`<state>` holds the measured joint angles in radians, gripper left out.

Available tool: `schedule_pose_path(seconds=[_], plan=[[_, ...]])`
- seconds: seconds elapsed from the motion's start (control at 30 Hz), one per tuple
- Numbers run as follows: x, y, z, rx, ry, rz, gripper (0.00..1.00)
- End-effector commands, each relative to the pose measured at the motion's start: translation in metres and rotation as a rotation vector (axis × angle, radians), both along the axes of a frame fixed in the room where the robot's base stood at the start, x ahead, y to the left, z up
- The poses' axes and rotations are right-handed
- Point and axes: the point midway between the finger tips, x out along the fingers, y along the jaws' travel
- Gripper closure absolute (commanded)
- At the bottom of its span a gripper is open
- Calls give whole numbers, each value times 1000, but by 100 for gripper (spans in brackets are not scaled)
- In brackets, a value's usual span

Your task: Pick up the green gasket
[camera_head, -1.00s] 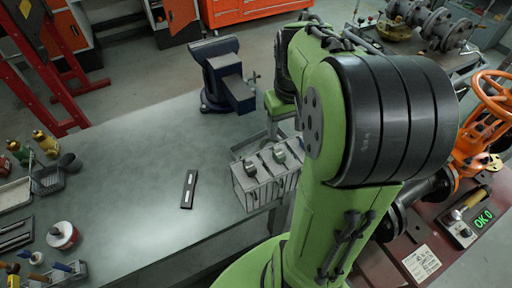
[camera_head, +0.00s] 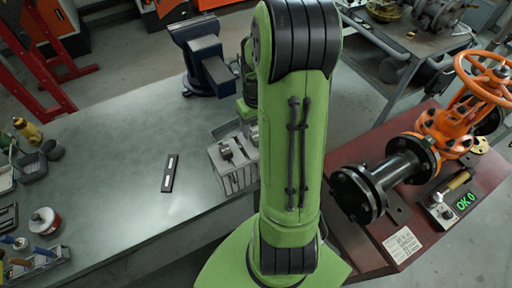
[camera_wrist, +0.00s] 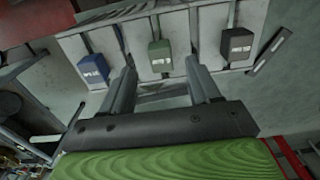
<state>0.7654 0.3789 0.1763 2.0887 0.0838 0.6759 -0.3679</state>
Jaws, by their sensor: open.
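No ring that I can clearly make out as the green gasket shows in either view. I cannot tell the gap to the rack. In the head view, the rack (camera_head: 231,178) stands on the bench, and my arm hides the gripper.
A blue vise (camera_head: 208,62) stands behind the rack on the grey bench (camera_head: 125,205). A black bar (camera_head: 170,174) lies left of the rack. The orange gate valve (camera_head: 452,130) and a black flanged pipe (camera_head: 375,182) are on the red table at right.

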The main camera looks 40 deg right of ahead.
Motion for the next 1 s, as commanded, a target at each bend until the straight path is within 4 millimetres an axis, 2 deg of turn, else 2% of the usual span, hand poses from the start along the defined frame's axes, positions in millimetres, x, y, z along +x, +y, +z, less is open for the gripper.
schedule_pose_path(seconds=[0.1, 0.2, 0.47, 0.83, 0.87, 1.0], plan=[[0, 2, -26, 6, 5, 1, 38], [0, 1, -40, 3, 3, 0, 38], [1, 1, -42, 2, 2, 0, 40], [1, 1, -42, 1, 1, 0, 96], [1, 1, -42, 1, 1, 0, 100], [1, 1, -42, 1, 1, 0, 100]])
